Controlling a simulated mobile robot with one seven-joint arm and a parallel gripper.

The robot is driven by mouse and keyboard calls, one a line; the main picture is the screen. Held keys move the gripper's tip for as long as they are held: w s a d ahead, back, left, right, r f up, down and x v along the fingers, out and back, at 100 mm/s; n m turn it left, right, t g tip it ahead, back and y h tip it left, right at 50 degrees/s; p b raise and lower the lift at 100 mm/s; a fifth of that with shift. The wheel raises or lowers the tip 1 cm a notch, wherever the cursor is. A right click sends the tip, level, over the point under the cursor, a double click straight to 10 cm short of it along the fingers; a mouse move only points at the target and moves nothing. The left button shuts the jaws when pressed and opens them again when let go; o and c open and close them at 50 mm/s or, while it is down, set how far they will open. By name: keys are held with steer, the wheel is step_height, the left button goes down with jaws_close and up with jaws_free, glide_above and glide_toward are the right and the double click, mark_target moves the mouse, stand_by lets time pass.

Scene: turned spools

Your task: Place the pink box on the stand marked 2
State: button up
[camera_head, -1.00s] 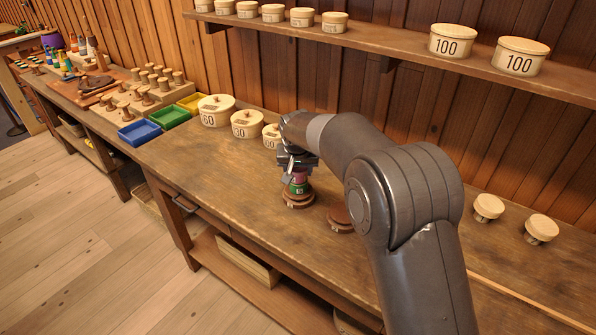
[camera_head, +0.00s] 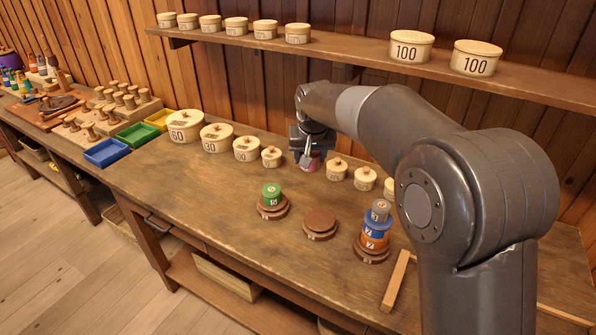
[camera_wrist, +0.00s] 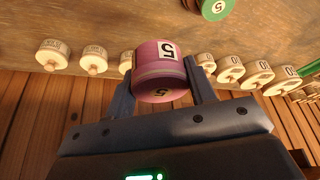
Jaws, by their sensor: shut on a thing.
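The pink box (camera_wrist: 163,63), with a 5 on its label, is between the fingers of my gripper (camera_wrist: 160,92) in the wrist view. In the head view my gripper (camera_head: 311,158) is near the back of the bench, with the pink box (camera_head: 309,165) partly hidden beneath it. I cannot tell whether the box touches the bench. Three round brown stands are nearer the front. The left stand (camera_head: 273,212) bears a green box (camera_head: 271,195), the middle stand (camera_head: 320,224) is bare, and the right stand (camera_head: 372,253) bears a stack. No stand's number is readable.
The stack has an orange box (camera_head: 375,241), a blue box (camera_head: 377,226) and a grey one (camera_head: 380,210). Pale lidded boxes (camera_head: 247,149) line the back on both sides of my gripper. A wooden strip (camera_head: 395,281) lies right of the stands. A shelf (camera_head: 350,60) runs above.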

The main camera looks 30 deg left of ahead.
mark_target(321, 215)
steer(key=s+d+f+m, duration=0.1)
steer(key=f, duration=0.4)
steer(key=s+d+f+m+h, duration=0.1)
steer(key=d+f+m, duration=0.1)
steer(key=f, duration=0.3)
steer(key=s+d+f+m+t, duration=0.1)
steer(key=d+f, duration=0.1)
steer(key=f, duration=0.2)
steer(key=shift+d+f+h, duration=0.15)
steer(key=shift+f+h, duration=0.15)
steer(key=shift+f, duration=0.1)
steer(key=shift+f, duration=0.1)
steer(key=o, duration=1)
steer(key=shift+c, duration=0.2)
steer(key=v, duration=1.2)
